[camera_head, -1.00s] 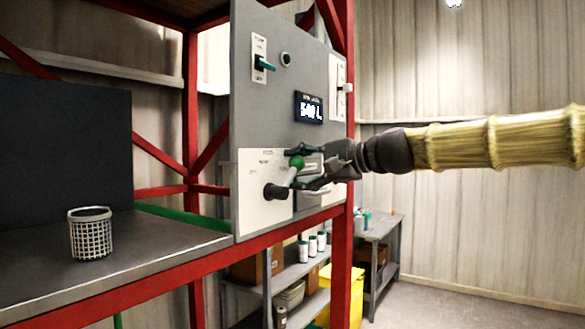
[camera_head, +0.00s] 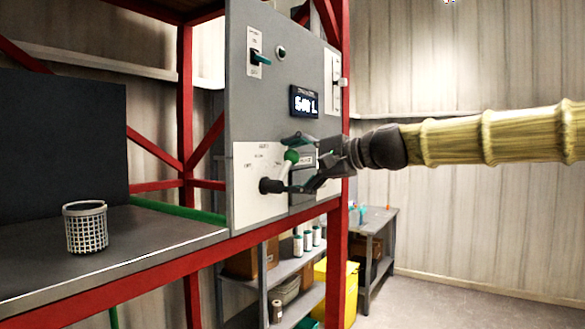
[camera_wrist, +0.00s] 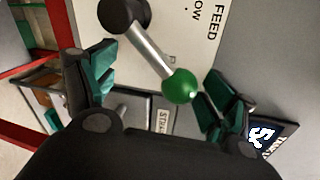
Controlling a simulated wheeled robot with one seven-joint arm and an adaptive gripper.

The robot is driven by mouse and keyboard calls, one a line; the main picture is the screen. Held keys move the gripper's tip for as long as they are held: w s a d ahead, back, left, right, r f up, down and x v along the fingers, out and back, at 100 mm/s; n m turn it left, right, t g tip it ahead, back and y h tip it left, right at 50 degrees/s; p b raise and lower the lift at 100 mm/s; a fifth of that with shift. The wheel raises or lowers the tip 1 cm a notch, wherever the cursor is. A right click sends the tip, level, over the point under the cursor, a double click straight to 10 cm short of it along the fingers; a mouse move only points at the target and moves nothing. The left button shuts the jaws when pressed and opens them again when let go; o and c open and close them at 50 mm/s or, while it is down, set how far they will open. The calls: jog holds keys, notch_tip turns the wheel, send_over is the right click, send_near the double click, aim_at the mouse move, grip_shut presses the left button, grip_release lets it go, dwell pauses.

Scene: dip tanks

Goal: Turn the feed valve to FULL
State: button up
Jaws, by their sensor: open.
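The feed valve (camera_head: 281,174) is a lever with a dark round hub, a grey metal rod and a green ball knob, on a white plate (camera_head: 255,210) on the grey panel. In the head view its rod tilts up and to the right from the hub. My gripper (camera_head: 294,163) is open at the lever's right side, with its fingers above and below the knob. In the wrist view the valve (camera_wrist: 160,60) reaches between my gripper's (camera_wrist: 155,95) open green-padded fingers. The knob is close to one finger; I cannot tell if they touch. The plate reads FEED; its other marks are mostly unreadable.
The panel holds a digital display (camera_head: 304,103), a green-handled switch (camera_head: 258,57) and a slider (camera_head: 342,82). A wire basket (camera_head: 85,228) stands on the grey bench (camera_head: 150,250) at left. Red frame posts (camera_head: 338,260) edge the panel.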

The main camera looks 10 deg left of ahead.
jog(key=v, duration=1.2)
jog(key=shift+a, duration=0.15)
